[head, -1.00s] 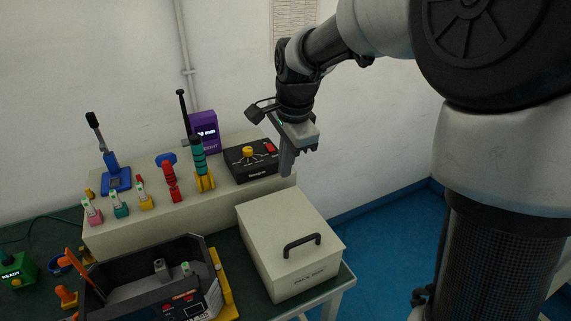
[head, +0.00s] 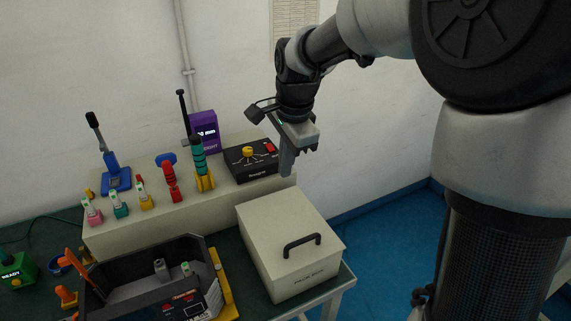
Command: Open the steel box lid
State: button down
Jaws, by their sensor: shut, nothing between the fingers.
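The steel box is a cream box at the right front corner of the bench, with its lid (head: 284,226) shut. A black bar handle (head: 301,244) stands on the lid near its front edge. Printed lettering shows on the box's front face (head: 307,277). My gripper (head: 287,173) points down above and behind the box's back edge, apart from the lid and the handle. Its fingers are shut and hold nothing.
A raised cream shelf (head: 118,237) behind the box carries a black control unit (head: 251,160), a purple display (head: 204,131) and several coloured tools. A dark open case (head: 142,292) stands left of the box. Blue floor (head: 384,232) is clear at the right.

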jog(key=c, duration=1.8)
grip_release()
jog(key=p+v, duration=0.1)
jog(key=v, duration=1.6)
jog(key=shift+s+r, duration=0.1)
jog(key=shift+r, duration=0.1)
